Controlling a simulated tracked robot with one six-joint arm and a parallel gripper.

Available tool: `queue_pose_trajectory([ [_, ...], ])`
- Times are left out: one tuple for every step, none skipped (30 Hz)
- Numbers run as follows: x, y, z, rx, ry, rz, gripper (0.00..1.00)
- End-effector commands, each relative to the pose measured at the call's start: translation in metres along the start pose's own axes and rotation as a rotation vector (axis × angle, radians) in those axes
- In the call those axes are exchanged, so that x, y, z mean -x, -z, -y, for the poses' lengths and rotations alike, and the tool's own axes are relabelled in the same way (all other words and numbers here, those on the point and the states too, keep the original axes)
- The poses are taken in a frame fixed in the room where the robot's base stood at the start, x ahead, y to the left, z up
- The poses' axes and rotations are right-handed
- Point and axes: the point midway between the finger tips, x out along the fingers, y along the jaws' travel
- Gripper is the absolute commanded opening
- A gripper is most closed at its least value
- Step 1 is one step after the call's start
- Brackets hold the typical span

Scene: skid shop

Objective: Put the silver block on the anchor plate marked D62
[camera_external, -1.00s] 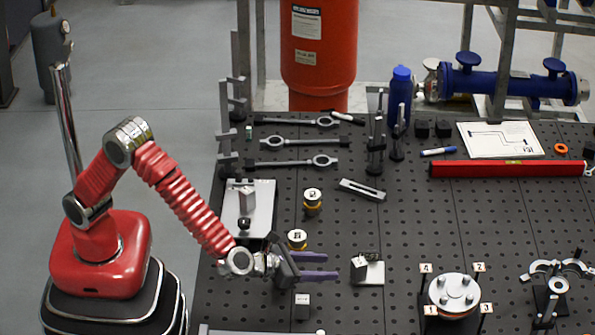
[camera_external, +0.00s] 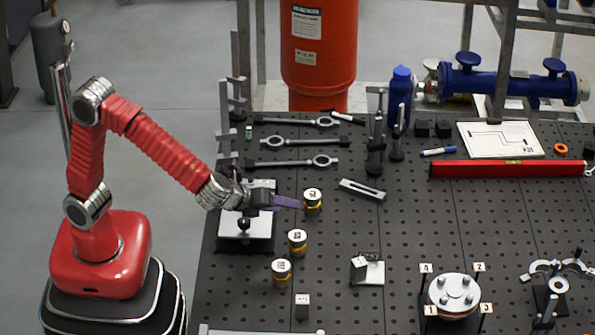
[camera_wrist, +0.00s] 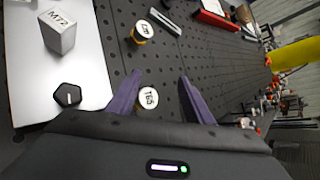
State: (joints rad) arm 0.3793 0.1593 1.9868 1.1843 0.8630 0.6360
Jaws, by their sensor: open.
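My gripper (camera_external: 294,203) is open, with purple fingers pointing right above the left part of the bench. In the wrist view the fingers (camera_wrist: 160,78) are apart, and nothing is held between them. A silver block marked M72 (camera_wrist: 60,32) stands on a pale plate (camera_wrist: 92,60) with a black knob, left of the fingers. In the external view my gripper hides that block, while the plate (camera_external: 262,228) shows. I cannot read D62 anywhere.
Yellow-sided pucks stand nearby: one marked T65 (camera_wrist: 148,98), another farther off (camera_wrist: 143,31). A round bolted flange (camera_external: 455,290) is at the lower right. A slotted bar (camera_external: 362,190) lies mid-bench, with clear perforated surface around it.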

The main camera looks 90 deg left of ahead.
Motion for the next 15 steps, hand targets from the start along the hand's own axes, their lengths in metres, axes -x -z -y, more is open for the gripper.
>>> queue_pose_trajectory([
  [0.006, -0.014, -0.012, 0.077, -0.025, -0.009, 0.47],
  [0.009, -0.020, -0.019, 0.122, -0.041, -0.016, 0.47],
  [0.014, -0.028, -0.029, 0.182, -0.062, -0.025, 0.47],
  [0.017, -0.033, -0.037, 0.226, -0.078, -0.032, 0.47],
  [0.021, -0.038, -0.044, 0.273, -0.094, -0.038, 0.47],
  [0.026, -0.044, -0.054, 0.331, -0.114, -0.047, 0.47],
  [0.029, -0.049, -0.061, 0.377, -0.130, -0.054, 0.47],
  [0.033, -0.053, -0.069, 0.421, -0.146, -0.060, 0.47],
  [0.038, -0.058, -0.079, 0.482, -0.165, -0.069, 0.47],
  [0.042, -0.061, -0.086, 0.526, -0.181, -0.076, 0.47],
  [0.046, -0.064, -0.093, 0.571, -0.197, -0.082, 0.47],
  [0.052, -0.068, -0.103, 0.630, -0.216, -0.091, 0.47],
  [0.056, -0.070, -0.110, 0.675, -0.231, -0.097, 0.47],
  [0.060, -0.072, -0.117, 0.720, -0.245, -0.104, 0.47],
  [0.066, -0.074, -0.126, 0.779, -0.265, -0.113, 0.47],
])
